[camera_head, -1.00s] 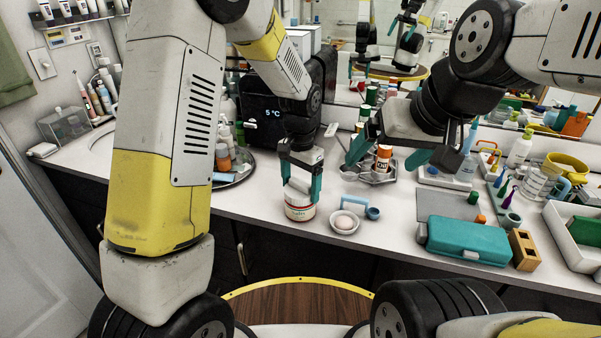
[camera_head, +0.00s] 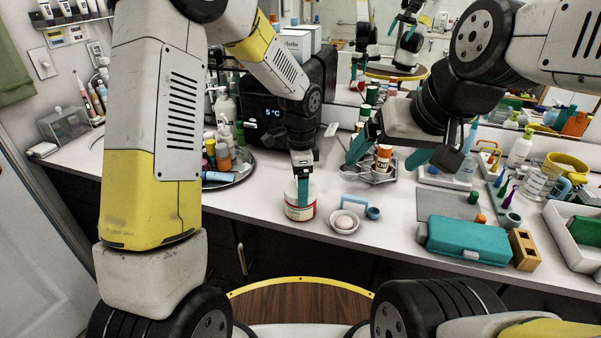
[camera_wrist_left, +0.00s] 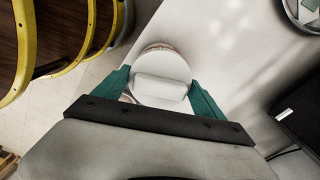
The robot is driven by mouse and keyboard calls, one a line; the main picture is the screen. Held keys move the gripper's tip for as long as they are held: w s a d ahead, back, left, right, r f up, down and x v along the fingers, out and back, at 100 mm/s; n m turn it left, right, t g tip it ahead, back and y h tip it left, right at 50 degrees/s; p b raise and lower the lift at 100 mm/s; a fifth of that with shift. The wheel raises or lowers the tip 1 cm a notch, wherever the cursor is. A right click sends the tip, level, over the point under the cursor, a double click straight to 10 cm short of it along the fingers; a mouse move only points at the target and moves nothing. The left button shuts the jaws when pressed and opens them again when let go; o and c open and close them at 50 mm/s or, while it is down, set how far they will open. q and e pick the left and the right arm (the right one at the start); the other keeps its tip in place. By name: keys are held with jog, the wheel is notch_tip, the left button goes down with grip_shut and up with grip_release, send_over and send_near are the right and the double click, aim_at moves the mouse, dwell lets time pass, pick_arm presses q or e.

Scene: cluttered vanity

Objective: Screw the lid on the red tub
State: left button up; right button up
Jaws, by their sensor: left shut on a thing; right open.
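The red tub (camera_head: 299,212), a round jar with a pale label and red bands, stands upright near the counter's front edge. Its white lid (camera_wrist_left: 162,66) with a raised bar (camera_wrist_left: 160,88) lies over its mouth. My left gripper (camera_head: 303,200) points straight down on the lid. In the left wrist view its teal fingers (camera_wrist_left: 160,92) stand on both sides of the bar and are shut on the lid. How the lid meets the thread is hidden. My right gripper (camera_head: 388,156) is open and empty, above the counter to the right of the tub.
A tray of bottles (camera_head: 238,176) is at the left. A teal case (camera_head: 468,241) and a wooden block (camera_head: 524,250) are further right.

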pick_arm(q)
jog(key=shift+m, duration=0.4)
jog(key=m, duration=0.3)
jog(key=shift+m, duration=0.8)
jog(key=shift+m, duration=2.2)
